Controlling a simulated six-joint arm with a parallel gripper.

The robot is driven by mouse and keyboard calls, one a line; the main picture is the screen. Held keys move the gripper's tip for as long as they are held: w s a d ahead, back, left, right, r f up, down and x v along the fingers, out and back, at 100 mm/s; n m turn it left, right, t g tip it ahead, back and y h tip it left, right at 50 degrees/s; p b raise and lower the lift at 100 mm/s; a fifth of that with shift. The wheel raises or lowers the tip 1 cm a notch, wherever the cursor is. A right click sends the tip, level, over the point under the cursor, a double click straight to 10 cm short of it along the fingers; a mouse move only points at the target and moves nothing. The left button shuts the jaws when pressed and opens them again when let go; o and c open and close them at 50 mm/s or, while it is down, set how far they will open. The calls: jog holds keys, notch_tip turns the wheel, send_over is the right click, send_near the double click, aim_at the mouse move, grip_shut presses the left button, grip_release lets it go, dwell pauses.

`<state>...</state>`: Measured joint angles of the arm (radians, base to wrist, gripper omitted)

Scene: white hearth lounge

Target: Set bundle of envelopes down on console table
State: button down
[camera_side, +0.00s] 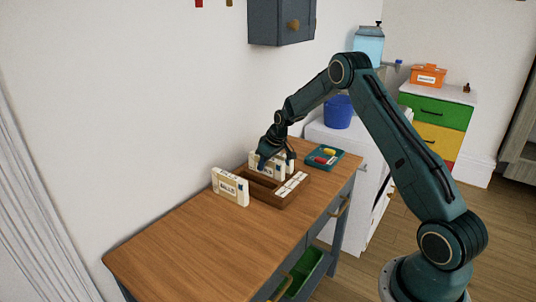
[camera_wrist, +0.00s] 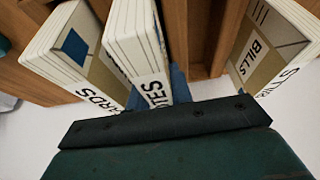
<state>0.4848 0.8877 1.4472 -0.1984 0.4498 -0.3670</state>
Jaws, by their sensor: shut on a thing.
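My gripper (camera_side: 275,156) is shut on a cream bundle of envelopes (camera_side: 266,164) at the back of a wooden tray on the console table (camera_side: 190,243). In the wrist view the held bundle (camera_wrist: 138,38) stands between blue fingers, its label ending in "TES". I cannot tell whether its bottom touches the tray or table. A second bundle, with a label ending in "RDS" (camera_wrist: 78,50), is close on its left. A bundle labelled BILLS (camera_side: 230,187) stands on the table left of the tray; it also shows in the wrist view (camera_wrist: 262,45).
The divided wooden tray (camera_side: 268,199) also holds a pale bundle (camera_side: 291,185) on its right. A teal box (camera_side: 325,157) with small coloured items lies behind it. The table's left front is clear. A blue bucket (camera_side: 338,112) and wall cabinet (camera_side: 281,22) are nearby.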

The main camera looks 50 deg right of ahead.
notch_tip(320, 180, up, 20)
dwell(0.6)
dwell(0.5)
jog(key=n+g+y, duration=0.4)
jog(key=n, duration=1.4)
send_over(304, 210)
jog(key=shift+f, duration=0.75)
notch_tip(304, 210, down, 20)
jog(key=shift+f, duration=0.15)
